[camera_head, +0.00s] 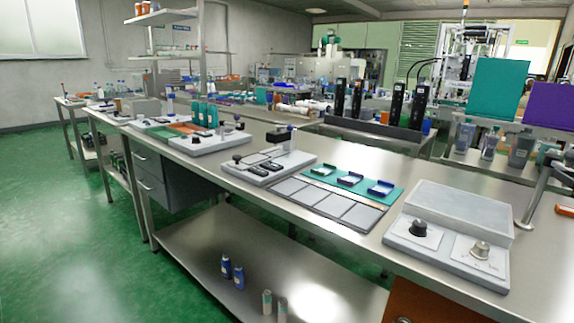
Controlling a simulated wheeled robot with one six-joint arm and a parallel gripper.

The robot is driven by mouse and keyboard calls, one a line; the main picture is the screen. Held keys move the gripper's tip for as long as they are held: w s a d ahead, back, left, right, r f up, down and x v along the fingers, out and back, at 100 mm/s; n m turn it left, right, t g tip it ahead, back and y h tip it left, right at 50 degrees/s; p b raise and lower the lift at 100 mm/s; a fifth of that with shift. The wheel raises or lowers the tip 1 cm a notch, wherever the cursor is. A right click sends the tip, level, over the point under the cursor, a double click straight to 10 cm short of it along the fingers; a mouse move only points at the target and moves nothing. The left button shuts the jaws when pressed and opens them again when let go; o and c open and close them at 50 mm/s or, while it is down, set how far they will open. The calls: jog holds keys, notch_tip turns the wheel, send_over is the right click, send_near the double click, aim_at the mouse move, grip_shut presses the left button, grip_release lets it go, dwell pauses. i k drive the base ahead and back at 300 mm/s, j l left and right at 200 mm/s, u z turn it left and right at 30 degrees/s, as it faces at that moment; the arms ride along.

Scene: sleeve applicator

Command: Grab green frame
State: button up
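Three small frames lie in a row on a teal mat (397,197) on the long steel bench. The left frame (323,171) looks green. The middle frame (349,179) looks dark teal, and the right frame (381,188) is blue. They are small in the picture, so the exact shades are hard to tell. Nothing covers them. My gripper is not in view.
A grey panel of flat plates (328,203) lies in front of the mat. A light-grey device with two knobs (447,237) stands to its right, and a grey fixture (268,165) to its left. Green floor (80,250) is open at the left.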

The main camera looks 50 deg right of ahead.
aim_at(328, 169)
jog(key=i+z, duration=0.4)
jog(key=i+j+z, duration=0.35)
jog(key=i, duration=0.25)
jog(key=i+z, duration=0.2)
jog(key=z, duration=0.2)
jog(key=i+z, duration=0.2)
jog(key=z, duration=0.25)
jog(key=i+z, duration=0.2)
jog(key=z, duration=0.2)
jog(key=i+j+z, duration=0.15)
jog(key=z, duration=0.25)
jog(key=i, duration=0.05)
